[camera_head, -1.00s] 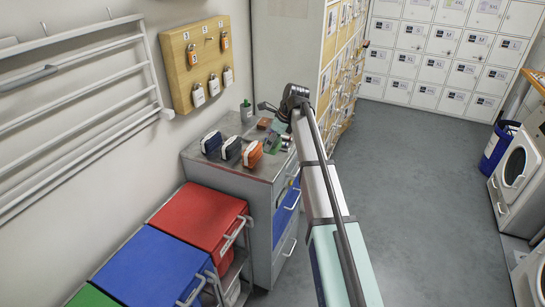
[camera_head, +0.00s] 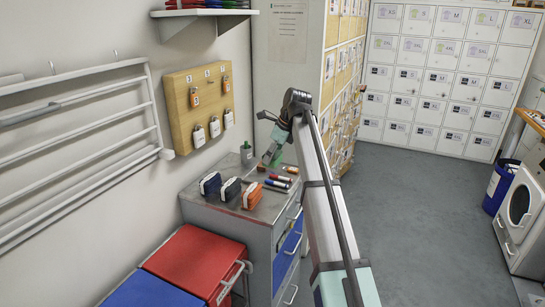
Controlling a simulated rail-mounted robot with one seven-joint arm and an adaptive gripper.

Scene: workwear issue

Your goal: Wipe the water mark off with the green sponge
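A small green patch (camera_head: 276,158), possibly the green sponge, shows at the back of the grey cabinet top, right beside my gripper (camera_head: 268,158). My gripper hangs low over the back right of the cabinet top (camera_head: 221,214). It is small and seen from behind and the side, so I cannot tell whether its fingers are open or shut, or whether the green patch is between them or behind them. I cannot make out a water mark on the cabinet top; my arm hides part of the right side.
Three block-like holders, two dark (camera_head: 210,185) (camera_head: 230,190) and one orange (camera_head: 252,195), line the cabinet's front. Several markers (camera_head: 277,184) lie right of them. A grey-green cup (camera_head: 246,152) stands at the back left. A tagged wooden board (camera_head: 199,105) hangs above.

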